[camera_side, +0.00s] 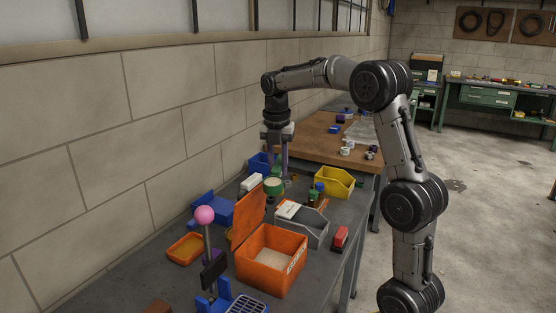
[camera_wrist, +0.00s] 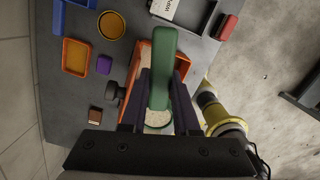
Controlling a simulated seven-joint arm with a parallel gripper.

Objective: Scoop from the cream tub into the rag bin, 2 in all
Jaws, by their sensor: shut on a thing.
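My gripper (camera_side: 284,172) is shut on a green scoop and holds it high over the bench. In the wrist view, its green handle (camera_wrist: 162,65) stands between the dark fingers. The scoop bowl (camera_side: 273,187) looks level, with a pale, cream-coloured top that looks like a load. An orange bin (camera_side: 262,284) with a white label and raised orange lid holds pale material. It also shows partly under the scoop in the wrist view (camera_wrist: 127,103). The label is too small to read, so I cannot tell which container is the cream tub or the rag bin.
An orange tray (camera_side: 186,248) and a round yellow-orange tub (camera_wrist: 111,25) lie left of the orange bin. A grey bin (camera_side: 313,237), a red object (camera_side: 341,236) and a yellow bin (camera_side: 336,182) stand right and behind. A post with a pink ball (camera_side: 204,215) rises at the front.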

